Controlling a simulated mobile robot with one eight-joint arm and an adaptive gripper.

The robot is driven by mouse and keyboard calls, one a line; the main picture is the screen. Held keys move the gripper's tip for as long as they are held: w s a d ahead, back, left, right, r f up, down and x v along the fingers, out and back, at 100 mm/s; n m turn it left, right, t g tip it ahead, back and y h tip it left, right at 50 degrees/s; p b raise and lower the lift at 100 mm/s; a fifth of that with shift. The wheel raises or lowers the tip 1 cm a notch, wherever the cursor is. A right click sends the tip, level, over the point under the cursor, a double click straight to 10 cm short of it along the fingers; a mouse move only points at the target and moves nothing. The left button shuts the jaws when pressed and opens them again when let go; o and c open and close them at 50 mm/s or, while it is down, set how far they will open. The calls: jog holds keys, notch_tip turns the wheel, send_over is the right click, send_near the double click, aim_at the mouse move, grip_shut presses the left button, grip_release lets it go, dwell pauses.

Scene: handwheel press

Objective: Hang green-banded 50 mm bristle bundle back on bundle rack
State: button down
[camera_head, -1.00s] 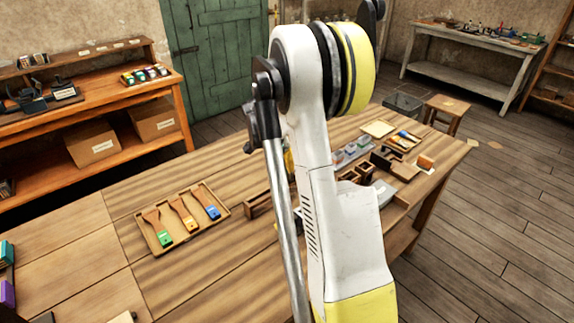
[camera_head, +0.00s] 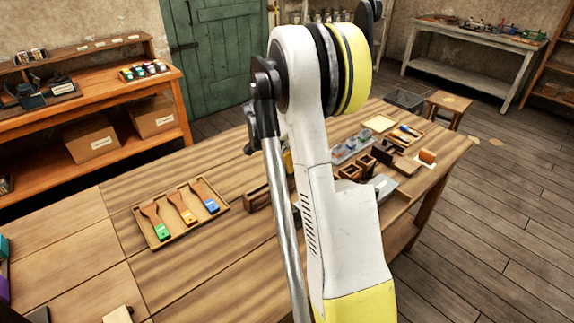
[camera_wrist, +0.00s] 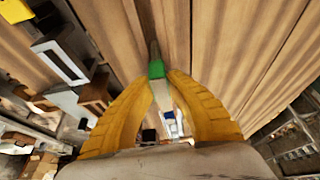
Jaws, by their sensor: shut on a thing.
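In the wrist view, the green-banded bristle bundle (camera_wrist: 156,69) is between the two yellow fingers of my gripper (camera_wrist: 161,80). My gripper is shut on it. The green band shows just beyond the fingertips, with a narrow dark end above it and a pale part below it between the fingers. The held bundle appears over brown wood planks. In the head view my white and yellow arm hides my gripper and the bundle. I cannot pick out the bundle rack for certain in either view.
A tray (camera_head: 215,186) with three brushes, green, orange and blue, lies on the long workbench (camera_head: 215,265). An orange shelf unit (camera_head: 155,84) stands at left. The bench's near middle is clear.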

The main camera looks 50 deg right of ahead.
jog(key=shift+f+b, duration=0.45)
jog(key=shift+f, duration=0.25)
dwell(0.3)
jog(key=c, duration=1.4)
grip_release()
jog(key=shift+r, duration=0.1)
jog(key=v, duration=1.2)
jog(key=shift+d, duration=0.1)
